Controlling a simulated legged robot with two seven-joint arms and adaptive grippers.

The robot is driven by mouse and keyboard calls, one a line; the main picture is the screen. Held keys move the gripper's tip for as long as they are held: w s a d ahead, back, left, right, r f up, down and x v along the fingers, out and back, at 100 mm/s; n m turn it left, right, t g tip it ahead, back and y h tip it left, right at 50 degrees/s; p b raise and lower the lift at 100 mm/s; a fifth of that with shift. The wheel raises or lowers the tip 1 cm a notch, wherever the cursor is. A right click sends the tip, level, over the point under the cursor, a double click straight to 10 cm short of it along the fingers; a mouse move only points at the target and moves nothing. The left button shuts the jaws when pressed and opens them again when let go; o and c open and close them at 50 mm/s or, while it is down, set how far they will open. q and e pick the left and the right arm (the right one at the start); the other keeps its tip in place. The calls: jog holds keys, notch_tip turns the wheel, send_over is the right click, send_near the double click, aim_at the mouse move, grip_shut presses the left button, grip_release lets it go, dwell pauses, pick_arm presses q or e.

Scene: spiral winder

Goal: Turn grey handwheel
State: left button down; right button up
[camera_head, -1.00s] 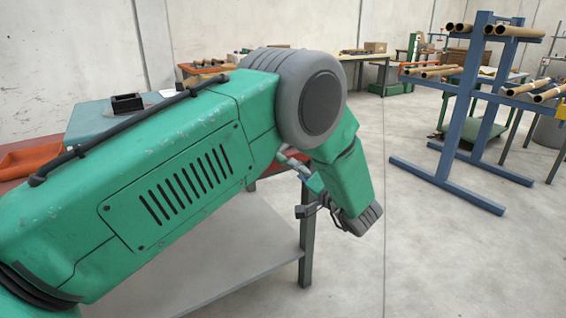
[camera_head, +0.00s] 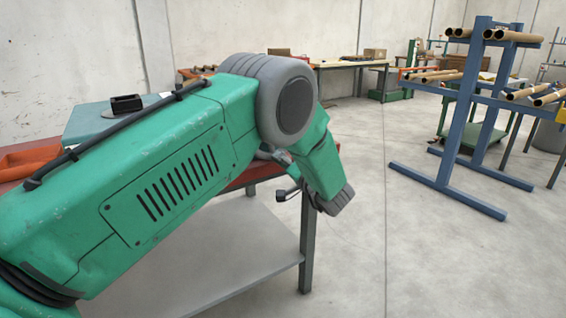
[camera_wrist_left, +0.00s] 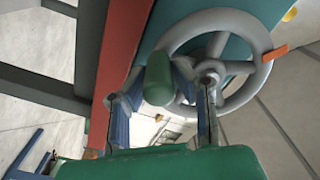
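The grey handwheel (camera_wrist_left: 256,38) shows in the left wrist view at upper right, with a rounded green handle (camera_wrist_left: 158,80) at its left side and an orange pointer (camera_wrist_left: 274,54) across its right rim. My left gripper (camera_wrist_left: 159,84) has its two blue-grey fingers apart, one on each side of the green handle. Whether either finger touches the handle I cannot tell. My right gripper is in neither view.
A table with a red edge (camera_head: 262,171) and a grey lower shelf (camera_head: 232,245) stands behind and under my left arm. A teal box (camera_head: 88,124) sits on it. A blue rack (camera_head: 461,115) with cardboard tubes stands at right. The floor between is clear.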

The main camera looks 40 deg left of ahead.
pick_arm(q)
jog(key=shift+w+d+f, duration=0.1)
jog(key=w+d+r+n, duration=0.1)
jog(key=r+n, duration=0.3)
jog(key=n, duration=0.7)
jog(key=w+d+r+n+p, duration=0.1)
jog(key=w+r+n, duration=0.3)
jog(key=n, duration=0.7)
jog(key=shift+w+r, duration=0.15)
jog(key=shift+r, duration=0.3)
dwell(0.4)
jog(key=c, duration=1.3)
grip_release()
jog(key=shift+d+r, duration=0.1)
jog(key=shift+c, duration=0.2)
